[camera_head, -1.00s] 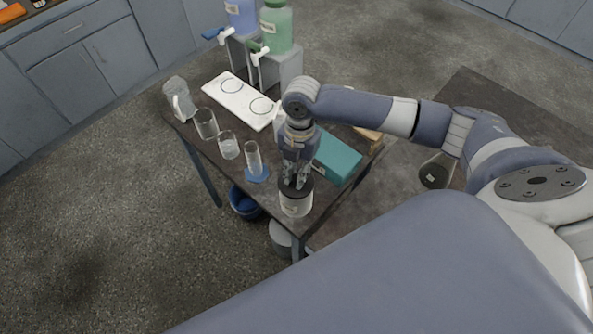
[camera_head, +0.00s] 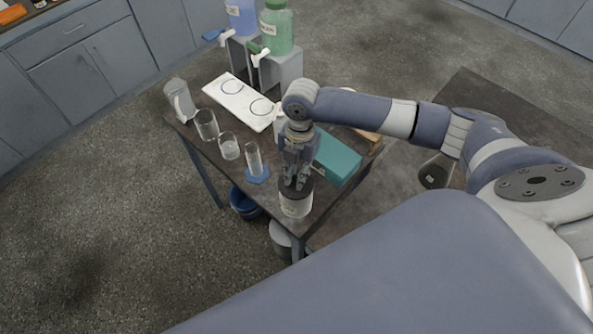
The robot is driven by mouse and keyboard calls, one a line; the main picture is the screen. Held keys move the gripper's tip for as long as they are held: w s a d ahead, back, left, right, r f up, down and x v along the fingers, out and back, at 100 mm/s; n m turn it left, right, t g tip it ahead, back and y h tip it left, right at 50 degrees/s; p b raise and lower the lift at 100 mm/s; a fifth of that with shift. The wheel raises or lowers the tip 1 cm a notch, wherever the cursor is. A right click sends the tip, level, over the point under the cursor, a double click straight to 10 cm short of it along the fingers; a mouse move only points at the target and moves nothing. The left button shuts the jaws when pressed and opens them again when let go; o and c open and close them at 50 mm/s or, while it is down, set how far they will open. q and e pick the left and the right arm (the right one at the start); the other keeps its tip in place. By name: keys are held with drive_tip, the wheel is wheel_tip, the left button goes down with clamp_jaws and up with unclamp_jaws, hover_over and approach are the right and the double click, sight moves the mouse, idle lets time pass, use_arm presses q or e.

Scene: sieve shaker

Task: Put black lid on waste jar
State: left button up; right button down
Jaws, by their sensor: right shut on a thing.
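The waste jar (camera_head: 295,208) is a clear jar with a pale label, upright near the front corner of the dark table. The black lid (camera_head: 295,194) is at the jar's mouth, under my right gripper (camera_head: 296,184). My right gripper points down and is shut on the lid. The fingers hide part of the lid, and I cannot tell whether it is fully seated. My left gripper is not in view.
A teal box (camera_head: 338,160) stands close right of my right gripper. A graduated cylinder (camera_head: 254,160) on a blue base and beakers (camera_head: 229,146) stand to the left. A white board (camera_head: 240,102) and dispensers (camera_head: 277,30) are farther back. The table's front edge is close to the jar.

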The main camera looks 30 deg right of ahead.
drive_tip(key=c, duration=1.4)
unclamp_jaws()
drive_tip(key=shift+c, duration=0.2)
drive_tip(key=shift+r+p, duration=1.7)
drive_tip(key=shift+r, duration=1.3)
